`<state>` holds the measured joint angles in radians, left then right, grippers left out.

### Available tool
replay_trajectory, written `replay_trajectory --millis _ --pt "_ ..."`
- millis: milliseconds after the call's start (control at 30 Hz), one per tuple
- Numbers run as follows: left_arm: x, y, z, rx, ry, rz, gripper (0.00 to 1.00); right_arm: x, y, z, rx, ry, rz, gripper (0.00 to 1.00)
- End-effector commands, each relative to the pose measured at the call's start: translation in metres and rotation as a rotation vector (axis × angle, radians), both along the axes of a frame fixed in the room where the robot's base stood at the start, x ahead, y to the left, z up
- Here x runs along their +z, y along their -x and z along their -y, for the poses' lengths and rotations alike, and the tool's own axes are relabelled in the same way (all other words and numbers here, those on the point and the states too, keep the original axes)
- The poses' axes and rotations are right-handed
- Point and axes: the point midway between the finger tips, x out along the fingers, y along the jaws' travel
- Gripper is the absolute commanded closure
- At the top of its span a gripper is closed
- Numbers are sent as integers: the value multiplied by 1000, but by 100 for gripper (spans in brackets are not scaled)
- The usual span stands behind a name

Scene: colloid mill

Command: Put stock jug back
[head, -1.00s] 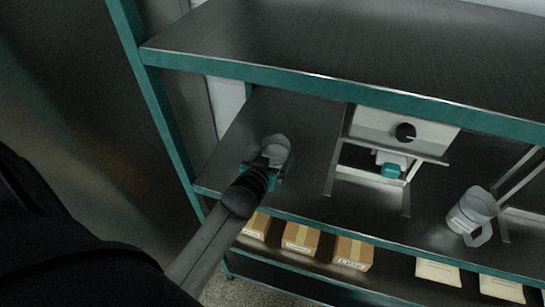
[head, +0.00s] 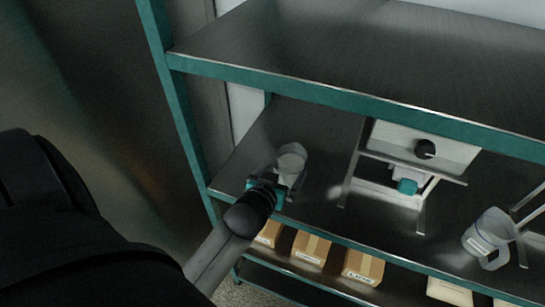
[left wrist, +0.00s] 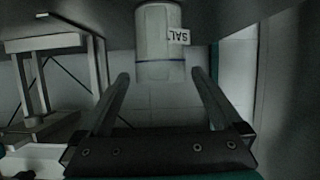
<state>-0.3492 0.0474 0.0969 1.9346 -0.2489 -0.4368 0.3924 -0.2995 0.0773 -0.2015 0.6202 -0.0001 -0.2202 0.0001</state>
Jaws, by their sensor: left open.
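A pale round container (head: 291,158) stands on the middle shelf, towards its left end. In the left wrist view it is a whitish cylinder (left wrist: 158,45) with a blue line and a label partly reading "SAL". My left gripper (head: 282,182) is just in front of it. A clear jug (head: 488,232) with a handle and a label stands farther right on the same shelf. I cannot read which is the stock jug. My right gripper is not in view.
A white box with a black knob (head: 425,148) stands on a metal frame between the container and the jug. Cardboard boxes (head: 312,248) sit on the lower shelf. A teal post (head: 178,110) rises at the left.

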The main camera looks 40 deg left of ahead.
Motion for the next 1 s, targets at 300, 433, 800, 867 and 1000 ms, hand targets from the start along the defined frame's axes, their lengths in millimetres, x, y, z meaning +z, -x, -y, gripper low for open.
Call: replay_trajectory --millis 300,433,800,867,1000 --pt "21 50 11 1 0 -2 0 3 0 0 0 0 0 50" --pt "26 62 14 1 1 -1 0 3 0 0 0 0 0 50" --pt "31 71 16 1 -1 1 0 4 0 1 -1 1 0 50" --pt "30 71 16 1 0 0 0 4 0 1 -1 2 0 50" --pt "11 72 20 -13 3 -35 0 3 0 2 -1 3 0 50"
